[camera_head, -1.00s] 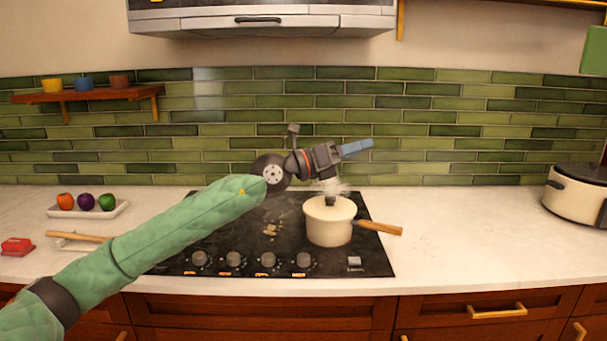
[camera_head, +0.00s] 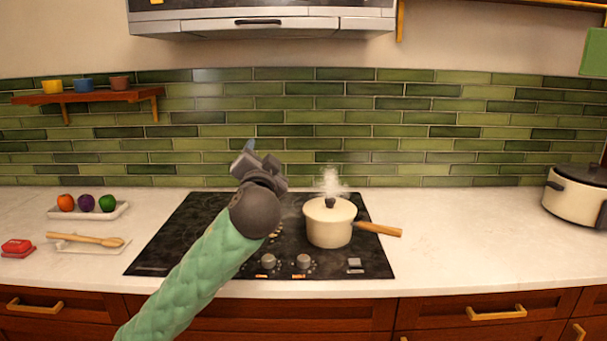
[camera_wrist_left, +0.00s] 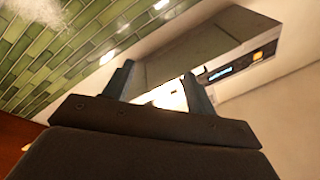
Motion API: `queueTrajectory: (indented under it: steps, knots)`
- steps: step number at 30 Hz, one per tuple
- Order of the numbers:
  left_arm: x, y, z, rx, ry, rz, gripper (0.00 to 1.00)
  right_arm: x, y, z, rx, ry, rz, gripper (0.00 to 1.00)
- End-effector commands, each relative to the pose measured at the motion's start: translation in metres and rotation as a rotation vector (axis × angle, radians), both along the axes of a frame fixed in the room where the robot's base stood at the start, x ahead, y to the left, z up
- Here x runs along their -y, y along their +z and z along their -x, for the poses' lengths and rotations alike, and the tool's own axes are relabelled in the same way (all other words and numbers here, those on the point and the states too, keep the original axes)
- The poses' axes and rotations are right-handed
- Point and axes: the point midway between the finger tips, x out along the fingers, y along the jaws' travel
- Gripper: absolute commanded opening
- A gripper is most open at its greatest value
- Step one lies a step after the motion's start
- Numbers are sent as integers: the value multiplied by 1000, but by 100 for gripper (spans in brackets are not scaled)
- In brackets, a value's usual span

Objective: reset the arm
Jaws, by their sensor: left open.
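My left arm, in a green quilted sleeve, comes in from the bottom of the head view. Its gripper (camera_head: 249,146) is raised over the cooktop's left part, pointing up and away toward the tiled wall. In the left wrist view the two blue-grey fingers (camera_wrist_left: 160,92) stand apart with nothing between them, so the gripper is open and empty. Behind them that view shows the range hood (camera_wrist_left: 215,60), tilted. The wrist hides part of the cooktop. My right gripper is not in view.
A lidded cream pot (camera_head: 330,226) steams on the black cooktop (camera_head: 180,235), its handle pointing right. A larger cooker (camera_head: 575,198) stands right. The counter between is clear.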

Motion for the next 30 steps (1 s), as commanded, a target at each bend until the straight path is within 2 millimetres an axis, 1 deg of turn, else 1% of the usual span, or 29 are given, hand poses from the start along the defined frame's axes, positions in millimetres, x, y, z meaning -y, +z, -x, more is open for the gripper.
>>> queueTrajectory:
  steps: [1, 2, 3, 5, 6, 8, 9, 11, 12, 18, 26, 30]
  knots:
    - [-4, -24, 3, -73, -1, 34, 57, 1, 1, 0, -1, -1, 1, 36]
    - [-6, -37, 6, -116, -3, 53, 57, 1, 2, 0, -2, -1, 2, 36]
    - [-8, -54, 10, -171, -5, 78, 57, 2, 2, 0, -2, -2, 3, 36]
    - [-12, -80, 16, -252, -7, 111, 57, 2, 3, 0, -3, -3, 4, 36]
    - [-14, -96, 21, -302, -11, 133, 57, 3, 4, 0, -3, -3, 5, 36]
    - [-16, -121, 30, -375, -15, 162, 57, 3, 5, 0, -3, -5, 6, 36]
    - [-17, -137, 35, -421, -20, 182, 57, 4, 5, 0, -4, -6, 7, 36]
    - [-19, -159, 45, -485, -26, 209, 57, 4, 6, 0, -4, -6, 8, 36]
    - [-20, -174, 52, -526, -29, 227, 57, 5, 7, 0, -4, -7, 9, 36]
    - [-24, -240, 87, -702, -53, 311, 57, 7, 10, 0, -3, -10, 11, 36]
    - [-28, -313, 136, -866, -78, 415, 57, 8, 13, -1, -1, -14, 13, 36]
    - [-33, -350, 164, -941, -70, 466, 57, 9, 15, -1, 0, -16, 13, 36]
